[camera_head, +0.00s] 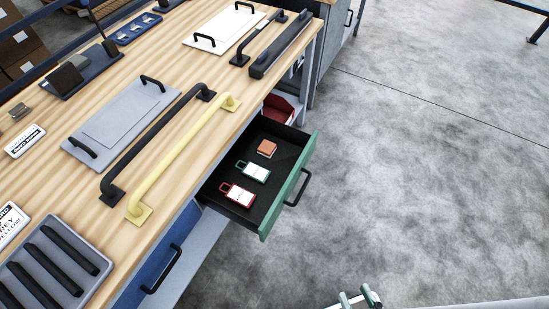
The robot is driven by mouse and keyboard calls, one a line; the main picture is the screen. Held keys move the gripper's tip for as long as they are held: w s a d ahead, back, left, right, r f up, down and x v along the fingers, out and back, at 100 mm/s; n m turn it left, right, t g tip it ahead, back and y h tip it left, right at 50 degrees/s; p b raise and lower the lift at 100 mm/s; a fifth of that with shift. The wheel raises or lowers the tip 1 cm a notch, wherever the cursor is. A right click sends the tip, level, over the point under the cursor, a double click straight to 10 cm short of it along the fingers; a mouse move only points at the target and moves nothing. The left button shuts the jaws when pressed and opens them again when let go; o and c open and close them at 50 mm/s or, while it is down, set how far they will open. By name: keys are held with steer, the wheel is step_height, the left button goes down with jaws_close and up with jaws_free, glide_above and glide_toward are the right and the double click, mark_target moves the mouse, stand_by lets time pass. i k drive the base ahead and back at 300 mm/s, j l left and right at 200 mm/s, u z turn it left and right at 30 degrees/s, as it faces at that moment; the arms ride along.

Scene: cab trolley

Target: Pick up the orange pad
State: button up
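The orange pad (267,148) is a small block lying on the dark floor of an open drawer (292,160) with a green front. It lies toward the drawer's far end, apart from two tags nearer to me. My gripper (357,296) shows only in part at the bottom edge, over the grey floor, well away from the drawer. Two pale green finger parts stand apart with nothing seen between them. The rest of it is cut off by the frame.
A green-framed tag (254,171) and a red-framed tag (238,194) share the drawer. The drawer's black handle (298,188) juts out to the right. The wooden worktop (165,175) with yellow and black bars overhangs the drawer's left side. Floor to the right is clear.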

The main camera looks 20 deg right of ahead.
mark_target(266, 149)
steer(key=u, duration=2.75)
steer(key=z, duration=2.7)
steer(key=i+l+u, duration=0.65)
steer(key=l+u, duration=0.15)
